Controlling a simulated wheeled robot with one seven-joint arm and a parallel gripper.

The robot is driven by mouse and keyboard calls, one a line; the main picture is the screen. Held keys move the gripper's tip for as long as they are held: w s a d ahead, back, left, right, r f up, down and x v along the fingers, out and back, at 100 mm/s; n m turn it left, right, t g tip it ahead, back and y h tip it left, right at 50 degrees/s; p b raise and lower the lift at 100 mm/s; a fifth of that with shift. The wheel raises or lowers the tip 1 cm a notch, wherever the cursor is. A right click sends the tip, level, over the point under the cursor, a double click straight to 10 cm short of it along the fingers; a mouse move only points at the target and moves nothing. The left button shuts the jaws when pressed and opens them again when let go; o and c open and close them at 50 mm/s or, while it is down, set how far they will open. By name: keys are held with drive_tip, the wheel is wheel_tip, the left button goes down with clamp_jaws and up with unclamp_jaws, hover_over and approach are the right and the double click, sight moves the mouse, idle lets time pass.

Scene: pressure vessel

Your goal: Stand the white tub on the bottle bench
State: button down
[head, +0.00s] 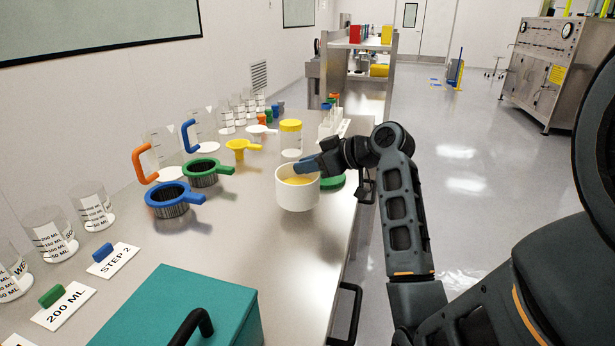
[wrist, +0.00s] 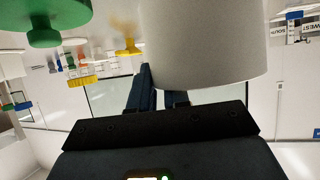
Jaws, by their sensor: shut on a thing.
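The white tub (head: 297,194) is a round, open tub with something yellow inside, and it looks upright. My gripper (head: 307,166) is shut on its wall at the far side of the rim. In the wrist view the tub (wrist: 203,45) fills the upper middle, and my dark fingers (wrist: 160,88) meet its edge. The tub is over the right edge of the long steel bench (head: 232,235); I cannot tell whether its base touches the top. No label marks this bench as the bottle bench.
A green lid (head: 333,181) is just behind the tub. A yellow-lidded jar (head: 291,138), a yellow funnel (head: 241,148), and green (head: 202,172) and blue (head: 170,201) sieves stand left and behind. A teal box (head: 178,308) is in front. Bare bench lies left of the tub.

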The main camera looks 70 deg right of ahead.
sight(316, 175)
drive_tip(key=shift+f, duration=1.65)
drive_tip(key=c, duration=1.1)
unclamp_jaws()
drive_tip(key=v, duration=1.2)
